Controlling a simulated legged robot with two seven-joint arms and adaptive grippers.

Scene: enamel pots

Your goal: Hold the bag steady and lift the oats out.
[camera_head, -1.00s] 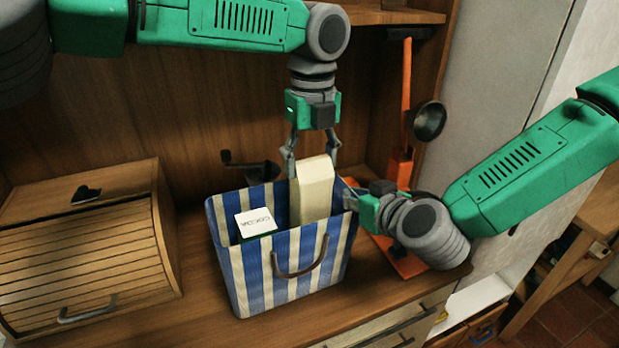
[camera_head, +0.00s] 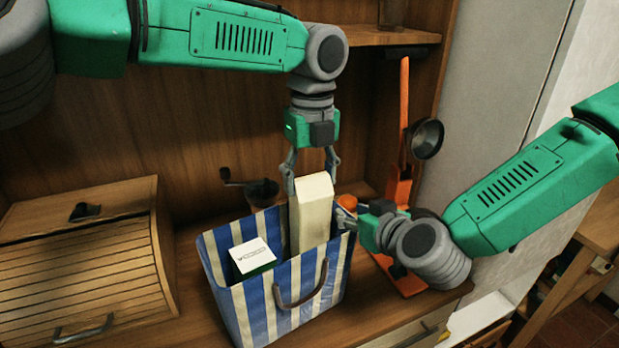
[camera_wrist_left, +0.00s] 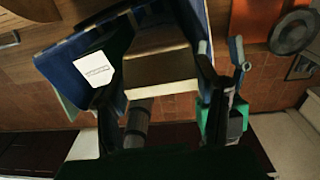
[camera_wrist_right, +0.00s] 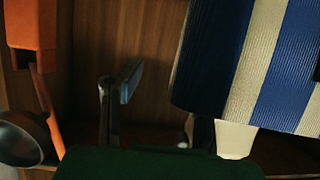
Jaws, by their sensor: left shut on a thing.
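The blue-and-white striped bag (camera_head: 262,312) stands open on the wooden counter. A tall cream box (camera_head: 311,218), probably the oats, sticks up out of its right part; its lower end is hidden in the bag. My left gripper (camera_head: 312,180) is shut on this box from above. The left wrist view shows the box (camera_wrist_left: 160,72) between its fingers. A cocoa box (camera_head: 254,258) with a white top sits in the bag's left part. My right gripper (camera_head: 350,220) is at the bag's right rim. Its fingers look apart in the right wrist view (camera_wrist_right: 155,110), with the bag beside them.
A roll-top bread box (camera_head: 80,270) stands at the left. A dark mill (camera_head: 262,192) and a round orange thing (camera_head: 345,200) are behind the bag. A tall orange tool (camera_head: 402,160) with a dark cup stands behind my right gripper. Space above the bag is clear apart from my left arm.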

